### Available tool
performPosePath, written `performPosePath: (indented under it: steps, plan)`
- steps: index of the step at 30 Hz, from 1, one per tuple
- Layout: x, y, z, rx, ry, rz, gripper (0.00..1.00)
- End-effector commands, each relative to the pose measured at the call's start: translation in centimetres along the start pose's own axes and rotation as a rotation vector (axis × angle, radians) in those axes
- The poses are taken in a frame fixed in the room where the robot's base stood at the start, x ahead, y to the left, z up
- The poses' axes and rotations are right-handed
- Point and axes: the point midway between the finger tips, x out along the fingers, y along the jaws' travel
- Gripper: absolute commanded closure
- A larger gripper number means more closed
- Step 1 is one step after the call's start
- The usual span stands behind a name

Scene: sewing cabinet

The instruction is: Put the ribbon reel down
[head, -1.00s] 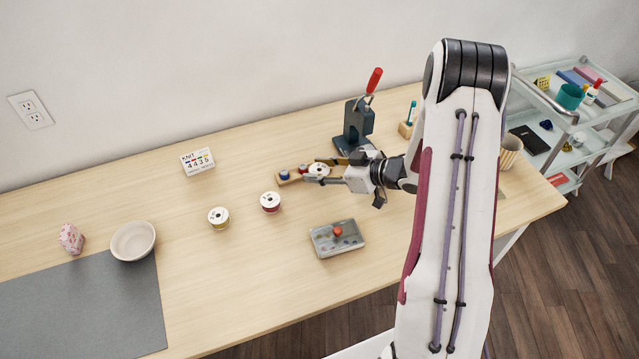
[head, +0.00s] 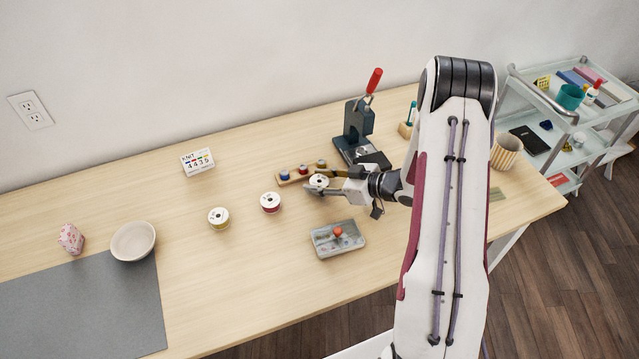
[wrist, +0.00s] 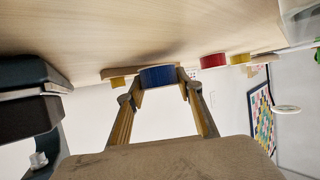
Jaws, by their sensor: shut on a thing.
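My gripper (head: 322,184) is shut on a ribbon reel (head: 319,180) with a white top. In the wrist view the reel shows a blue band (wrist: 158,77) between the two fingertips. The reel is upright, just in front of the wooden spool rack; I cannot tell whether it touches the table. A red reel (head: 271,203) and a yellow reel (head: 219,219) stand to the left on the table (head: 200,270). They also show in the wrist view, red (wrist: 213,60) and yellow (wrist: 240,58).
The wooden rack (head: 303,174) with small spools is close behind the gripper, and the press (head: 357,130) with a red handle stands beyond. Bare table lies between.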

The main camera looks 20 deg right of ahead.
Motion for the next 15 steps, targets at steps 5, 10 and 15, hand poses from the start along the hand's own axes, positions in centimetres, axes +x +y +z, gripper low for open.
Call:
performPosePath:
  steps: [5, 10, 15]
  plan:
    - [0.46, 0.02, 0.92, -0.001, 0.0, 0.0, 0.81]
    - [0.49, 0.03, 0.98, -0.002, 0.001, 0.001, 0.81]
    - [0.49, 0.02, 1.01, -0.002, 0.0, 0.0, 0.81]
